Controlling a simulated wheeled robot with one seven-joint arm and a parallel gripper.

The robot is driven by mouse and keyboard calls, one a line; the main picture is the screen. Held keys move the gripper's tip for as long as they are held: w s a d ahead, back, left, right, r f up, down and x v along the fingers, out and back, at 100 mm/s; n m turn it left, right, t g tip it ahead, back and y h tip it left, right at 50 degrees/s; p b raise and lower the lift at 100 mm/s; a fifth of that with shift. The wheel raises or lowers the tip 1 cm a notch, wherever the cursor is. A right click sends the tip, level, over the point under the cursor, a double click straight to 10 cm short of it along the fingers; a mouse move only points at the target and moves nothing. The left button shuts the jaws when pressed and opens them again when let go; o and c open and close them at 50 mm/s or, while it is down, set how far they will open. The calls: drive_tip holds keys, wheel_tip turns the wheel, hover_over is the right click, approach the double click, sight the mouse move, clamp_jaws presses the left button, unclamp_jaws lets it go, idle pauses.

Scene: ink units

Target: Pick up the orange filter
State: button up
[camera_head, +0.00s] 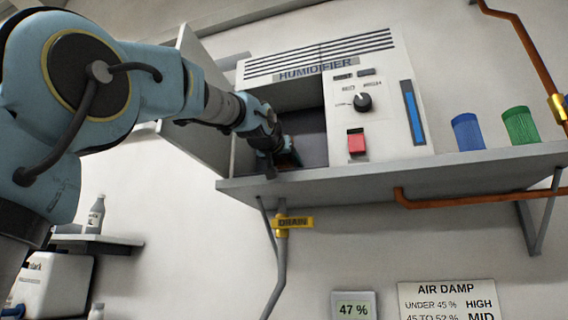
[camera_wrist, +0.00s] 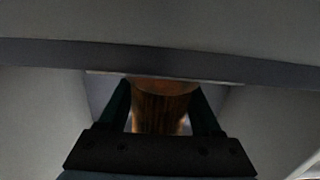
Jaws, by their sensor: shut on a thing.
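The orange filter (camera_wrist: 160,108) shows in the wrist view as a ribbed brown-orange cylinder between my two fingers. My gripper (camera_wrist: 162,95) is shut on it, with one finger on each side. In the head view my gripper (camera_head: 283,162) is inside the open compartment of the humidifier (camera_head: 392,135), near its floor. Only a small orange bit of the filter (camera_head: 296,157) shows there. The rest is hidden by the gripper. I cannot tell whether the filter touches the compartment floor.
The humidifier's open door (camera_head: 192,100) stands left of the compartment, beside my arm. The shelf (camera_head: 470,165) holds a blue filter (camera_head: 467,132) and a green filter (camera_head: 520,126) at the right. A yellow drain valve (camera_head: 293,222) is below. A display (camera_head: 353,308) reads 47 %.

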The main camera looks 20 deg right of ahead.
drive_tip(key=shift+r, duration=5)
